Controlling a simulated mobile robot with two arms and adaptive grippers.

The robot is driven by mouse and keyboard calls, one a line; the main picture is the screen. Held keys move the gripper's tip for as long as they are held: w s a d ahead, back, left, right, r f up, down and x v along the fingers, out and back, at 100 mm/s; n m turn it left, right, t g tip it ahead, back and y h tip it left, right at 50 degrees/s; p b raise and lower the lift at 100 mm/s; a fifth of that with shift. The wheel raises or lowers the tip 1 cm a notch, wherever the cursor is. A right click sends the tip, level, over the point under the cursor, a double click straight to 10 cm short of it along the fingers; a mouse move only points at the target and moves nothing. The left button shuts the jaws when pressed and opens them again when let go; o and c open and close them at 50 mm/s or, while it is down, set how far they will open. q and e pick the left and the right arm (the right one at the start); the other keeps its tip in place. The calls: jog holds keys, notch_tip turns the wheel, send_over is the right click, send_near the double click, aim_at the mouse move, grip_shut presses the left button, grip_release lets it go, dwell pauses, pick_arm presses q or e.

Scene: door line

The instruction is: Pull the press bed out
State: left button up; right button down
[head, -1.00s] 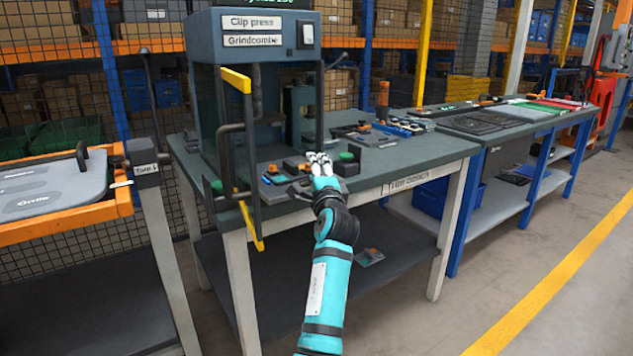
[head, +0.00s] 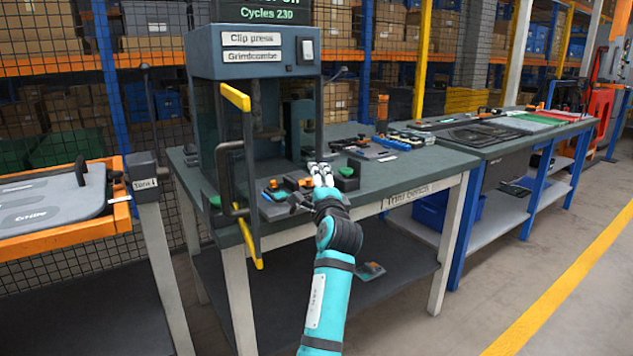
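The clip press (head: 262,58) stands on a dark-topped bench. Its guard door (head: 249,165), yellow-edged with a black handle, stands swung open towards me. The press bed (head: 275,210) is a low dark plate at the foot of the press, with orange clamps (head: 292,184) and a blue part (head: 274,195) on it. My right gripper (head: 321,172) is at the bed's front right, just left of a green-topped button box (head: 346,176). The wrist hides part of the bed's front edge. I cannot tell whether the fingers are shut or touch the bed. My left gripper is out of view.
An orange-framed cart (head: 65,238) with a grey lid stands at the left. Trays and small tools (head: 375,148) lie on the bench right of the press. A second bench (head: 500,135) continues right. The floor (head: 430,325) at front right is clear.

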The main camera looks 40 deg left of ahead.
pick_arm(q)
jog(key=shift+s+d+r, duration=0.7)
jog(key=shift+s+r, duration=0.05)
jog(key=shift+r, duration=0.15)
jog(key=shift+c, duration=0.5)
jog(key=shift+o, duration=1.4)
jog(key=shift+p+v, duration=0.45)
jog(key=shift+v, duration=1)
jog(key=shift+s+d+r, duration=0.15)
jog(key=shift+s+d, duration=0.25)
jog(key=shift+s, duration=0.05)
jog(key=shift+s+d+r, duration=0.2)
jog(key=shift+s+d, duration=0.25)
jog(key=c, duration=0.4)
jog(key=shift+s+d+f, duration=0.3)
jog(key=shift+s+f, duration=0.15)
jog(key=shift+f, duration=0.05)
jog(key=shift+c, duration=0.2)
pick_arm(e)
jog(key=f, duration=0.1)
jog(key=s+f, duration=0.1)
jog(key=f, duration=0.2)
jog(key=shift+s+d+f, duration=0.15)
jog(key=shift+s+f, duration=0.1)
jog(key=shift+f, duration=0.05)
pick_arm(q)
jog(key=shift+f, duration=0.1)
pick_arm(e)
jog(key=shift+r, duration=0.1)
